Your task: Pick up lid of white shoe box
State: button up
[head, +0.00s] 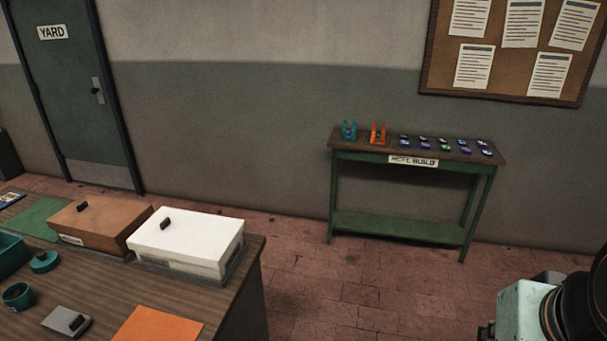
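The white shoe box (179,258) stands near the right end of the wooden table at the lower left. Its white lid (200,232) is on top and looks closed. A small dark knob (165,223) sits on the lid toward its left side. Part of my arm shows at the lower right corner, well apart from the box. My gripper is not in view.
A brown box (90,224) with a dark knob stands just left of the white one. An orange sheet (157,328), a grey block (67,321) and teal containers (18,296) lie in front. A green side table (400,223) stands against the wall. Open floor (340,290) lies between.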

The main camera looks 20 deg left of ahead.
aim_at(201, 240)
jog(key=i+u, duration=0.4)
jog(key=i+l+u, duration=0.1)
jog(key=i+u, duration=0.25)
jog(key=i, duration=0.2)
jog(key=i+u, duration=0.2)
jog(key=u, duration=0.15)
jog(key=i+j+u, duration=0.1)
jog(key=u, duration=0.25)
jog(key=i+l+u, duration=0.1)
jog(key=i+u, duration=0.25)
